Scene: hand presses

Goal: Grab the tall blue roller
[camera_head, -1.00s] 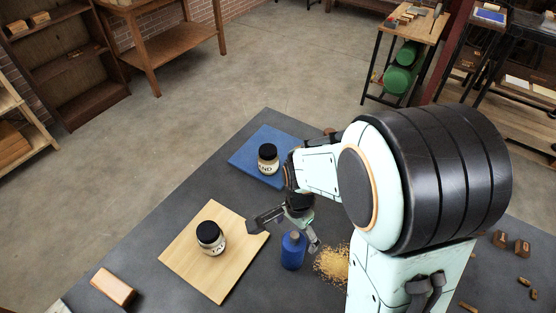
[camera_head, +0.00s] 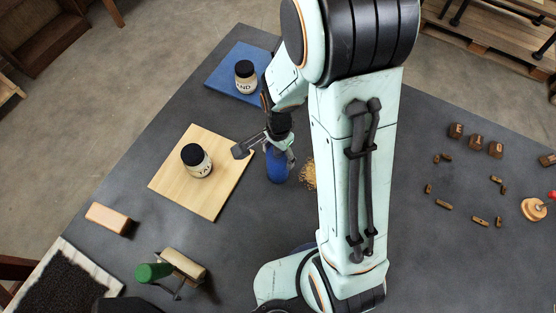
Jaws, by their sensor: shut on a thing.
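The tall blue roller (camera_head: 277,168) stands upright on the dark table, just right of the light wooden board. My gripper (camera_head: 268,150) is above and around its top and is shut on it. One dark finger shows to the left of the roller and one on its right side. The arm hides part of the roller's top, and the exact finger contact is too small to see.
Jars stand on the wooden board (camera_head: 168,180) and the blue board (camera_head: 222,75). A tan block (camera_head: 109,218), a green-handled roller (camera_head: 152,271) and a dark tray (camera_head: 62,285) are at lower left. Yellow grains (camera_head: 309,175) lie beside the roller. Small brown blocks (camera_head: 475,141) lie at right.

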